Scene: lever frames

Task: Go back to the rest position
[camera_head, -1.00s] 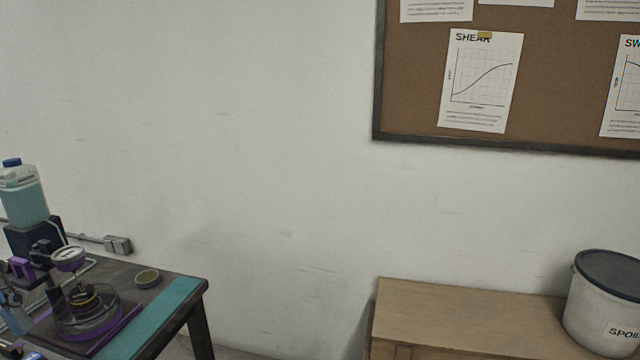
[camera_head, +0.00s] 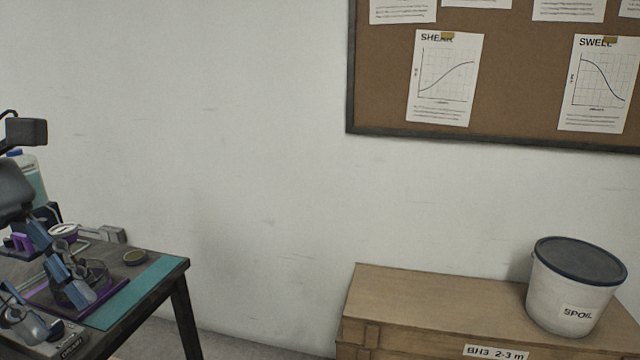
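My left gripper (camera_head: 69,280) comes in at the left edge, in front of the bench. Its dark body and blue-grey fingers cover part of the apparatus behind it. The fingertips look parted, and I see nothing held between them. The apparatus has a white-topped dial (camera_head: 64,231) and a clear round dish (camera_head: 92,271) on a purple base. Whether the fingers touch it I cannot tell.
The dark bench (camera_head: 178,273) carries a teal mat (camera_head: 139,291), a small round tin (camera_head: 135,257) and a partly hidden bottle (camera_head: 36,178). At the right, a lidded SPOIL bucket (camera_head: 548,299) stands on a wooden crate (camera_head: 432,290). Floor shows between them.

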